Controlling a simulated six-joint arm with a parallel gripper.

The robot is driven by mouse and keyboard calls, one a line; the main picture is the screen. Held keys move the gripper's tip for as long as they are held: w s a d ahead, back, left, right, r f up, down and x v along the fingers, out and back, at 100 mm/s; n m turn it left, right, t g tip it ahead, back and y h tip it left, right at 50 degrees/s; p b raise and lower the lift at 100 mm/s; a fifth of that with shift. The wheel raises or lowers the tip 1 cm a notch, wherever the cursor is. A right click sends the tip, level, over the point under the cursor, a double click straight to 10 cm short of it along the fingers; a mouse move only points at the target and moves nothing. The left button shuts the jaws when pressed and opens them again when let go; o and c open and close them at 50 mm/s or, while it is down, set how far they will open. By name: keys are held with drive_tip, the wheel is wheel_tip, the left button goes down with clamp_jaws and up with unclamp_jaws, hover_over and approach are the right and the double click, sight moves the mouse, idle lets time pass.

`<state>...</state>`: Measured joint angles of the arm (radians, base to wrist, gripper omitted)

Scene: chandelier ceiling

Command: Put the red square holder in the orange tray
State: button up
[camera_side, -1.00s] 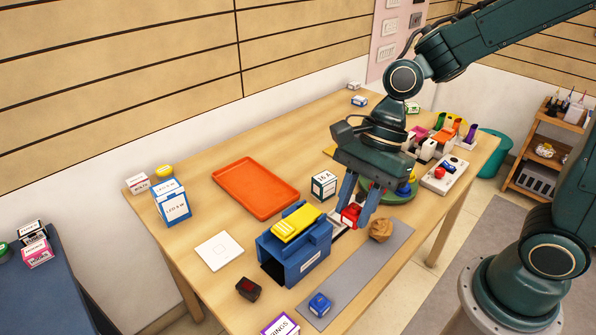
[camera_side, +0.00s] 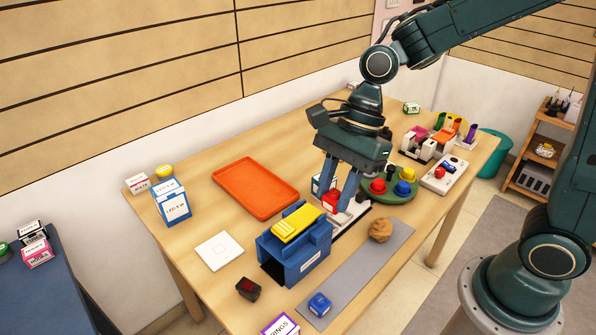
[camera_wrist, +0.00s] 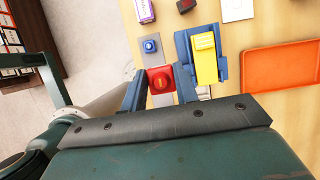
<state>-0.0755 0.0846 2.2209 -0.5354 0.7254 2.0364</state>
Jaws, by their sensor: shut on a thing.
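The red square holder (camera_side: 332,201) is between the fingers of my gripper (camera_side: 338,205), which is shut on it. It also shows in the wrist view (camera_wrist: 161,80) between the two blue fingers. In the side view it is held just right of the blue box with the yellow top, and how high it is above the table is hard to tell. The orange tray (camera_side: 256,188) lies flat and empty on the table, to the left of my gripper. It also shows at the right of the wrist view (camera_wrist: 283,67).
A blue box with a yellow top (camera_side: 296,240) stands between my gripper and the front edge. A green round plate (camera_side: 390,190) with red, blue and yellow pieces stands right. A grey mat (camera_side: 350,275) lies in front.

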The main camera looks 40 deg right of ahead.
drive_tip(key=w+r, duration=0.3)
drive_tip(key=w, duration=1.3)
hover_over(263, 200)
drive_tip(key=s, duration=0.1)
wheel_tip(263, 200, down, 3)
drive_tip(key=shift+w+d+f, duration=0.4)
drive_tip(key=shift+w+d, duration=0.05)
drive_tip(key=shift+d, duration=0.3)
drive_tip(key=shift+f, duration=0.1)
wheel_tip(263, 200, down, 16)
drive_tip(key=shift+r, duration=0.2)
drive_tip(key=shift+f, duration=0.1)
drive_tip(key=shift+f, duration=2)
drive_tip(key=shift+f, duration=0.1)
